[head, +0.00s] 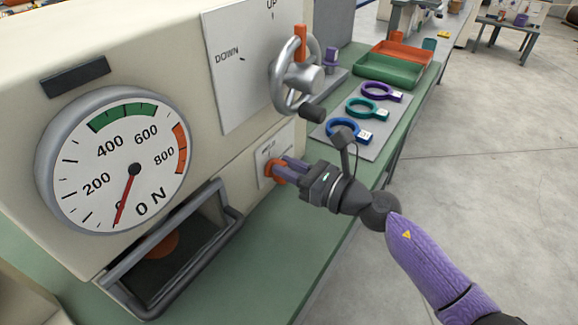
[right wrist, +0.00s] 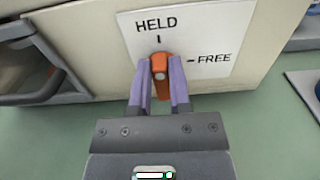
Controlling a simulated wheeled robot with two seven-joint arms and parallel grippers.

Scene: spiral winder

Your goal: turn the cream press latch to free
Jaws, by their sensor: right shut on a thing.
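The cream press (head: 130,60) fills the left of the head view. Its latch (head: 275,172) is a small orange knob low on its side face. In the right wrist view the latch (right wrist: 162,68) stands upright below the HELD mark, with the FREE mark to its right on the white plate (right wrist: 215,35). My right gripper (head: 280,170) is shut on the latch, its purple fingers on either side of it. In the right wrist view the fingers (right wrist: 161,85) partly hide the latch's lower part. My left gripper is not in view.
A handwheel (head: 297,75) with an orange mark sits above the latch. Colored rings (head: 370,112) lie on a grey mat, and trays (head: 390,68) stand behind.

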